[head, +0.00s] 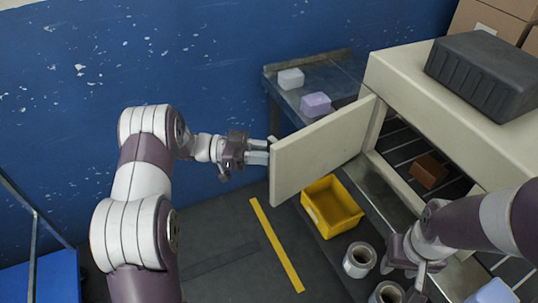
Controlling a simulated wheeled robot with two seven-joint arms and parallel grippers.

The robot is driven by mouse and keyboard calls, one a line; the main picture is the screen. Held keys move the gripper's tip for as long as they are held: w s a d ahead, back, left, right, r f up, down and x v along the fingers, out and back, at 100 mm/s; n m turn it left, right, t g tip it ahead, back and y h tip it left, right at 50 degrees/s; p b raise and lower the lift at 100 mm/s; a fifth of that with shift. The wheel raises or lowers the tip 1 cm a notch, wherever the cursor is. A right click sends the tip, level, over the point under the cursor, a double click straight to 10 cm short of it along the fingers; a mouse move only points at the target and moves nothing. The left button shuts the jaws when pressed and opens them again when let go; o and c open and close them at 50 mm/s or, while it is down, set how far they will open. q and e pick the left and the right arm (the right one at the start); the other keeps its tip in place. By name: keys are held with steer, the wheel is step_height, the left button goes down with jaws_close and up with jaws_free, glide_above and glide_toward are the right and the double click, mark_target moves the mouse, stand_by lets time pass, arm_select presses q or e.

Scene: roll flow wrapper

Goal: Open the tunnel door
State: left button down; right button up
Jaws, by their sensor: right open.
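The tunnel door (320,150) is a cream panel swung out from the cream tunnel housing (400,80), standing away from its opening. My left gripper (266,152) is at the door's free outer edge, by what looks like a small handle. I cannot tell whether its fingers touch the door or how far apart they are. My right gripper (418,280) is open, low at the right, in front of the machine and near the rolls. Inside the opening, a brown block (428,171) lies on a dark slatted conveyor.
A black ribbed case (484,75) sits on the housing. White (291,79) and lilac (315,104) blocks rest on the metal table behind the door. A yellow bin (332,207) and rolls (359,260) are below. Floor around the yellow stripe (276,244) is clear.

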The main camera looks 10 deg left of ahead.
arm_select(q)
steer(key=shift+w+r, duration=0.1)
steer(key=shift+w, duration=0.05)
steer(key=c, duration=1.3)
jaws_free()
steer(key=shift+o, duration=1.3)
steer(key=shift+w+d, duration=0.1)
steer(key=shift+d, duration=0.15)
steer(key=s+a+b, duration=0.1)
steer(key=a, duration=1.1)
steer(key=shift+s+a, duration=0.25)
steer(key=shift+a, duration=0.15)
